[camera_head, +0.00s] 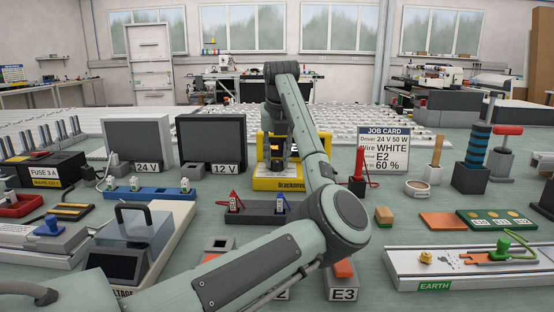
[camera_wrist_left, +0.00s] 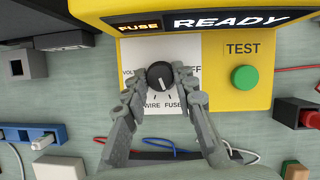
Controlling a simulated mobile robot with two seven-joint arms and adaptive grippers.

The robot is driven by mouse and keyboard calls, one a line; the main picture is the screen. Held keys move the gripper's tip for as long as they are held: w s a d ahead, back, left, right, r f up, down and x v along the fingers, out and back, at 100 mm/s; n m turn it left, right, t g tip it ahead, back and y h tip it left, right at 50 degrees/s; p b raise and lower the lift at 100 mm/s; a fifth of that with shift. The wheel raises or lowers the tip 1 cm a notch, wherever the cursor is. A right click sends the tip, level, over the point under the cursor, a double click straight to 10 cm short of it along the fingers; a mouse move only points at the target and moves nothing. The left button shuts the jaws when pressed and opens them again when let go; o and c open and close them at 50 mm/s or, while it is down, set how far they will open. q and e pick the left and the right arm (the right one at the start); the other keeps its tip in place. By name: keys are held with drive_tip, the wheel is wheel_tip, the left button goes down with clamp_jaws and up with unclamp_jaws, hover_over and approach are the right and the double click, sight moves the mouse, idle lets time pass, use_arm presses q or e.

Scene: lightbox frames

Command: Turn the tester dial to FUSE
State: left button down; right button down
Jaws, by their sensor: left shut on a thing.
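The yellow tester (camera_head: 262,183) stands mid-table in the head view, largely hidden by my left arm. In the left wrist view, its black round dial (camera_wrist_left: 160,74) sits on a white label plate (camera_wrist_left: 142,49) marked WIRE, FUSE and partly covered VOLT and OFF. The dial's white mark points down and slightly right, towards the FUSE side. The tester's display (camera_wrist_left: 200,21) reads FUSE and READY. My left gripper (camera_wrist_left: 161,75) is shut on the dial, one finger on each side. It also shows at the tester in the head view (camera_head: 283,162). My right gripper is not in view.
A green TEST button (camera_wrist_left: 245,77) is right of the dial. A dark tray with red and blue leads (camera_head: 257,212) lies in front of the tester. Monitors marked 24 V (camera_head: 139,139) and 12 V (camera_head: 212,139) stand left, the job card (camera_head: 384,151) right.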

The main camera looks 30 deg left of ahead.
use_arm(q)
drive_tip(key=c, duration=1.2)
unclamp_jaws()
drive_tip(key=shift+r, duration=0.1)
drive_tip(key=v, duration=1.2)
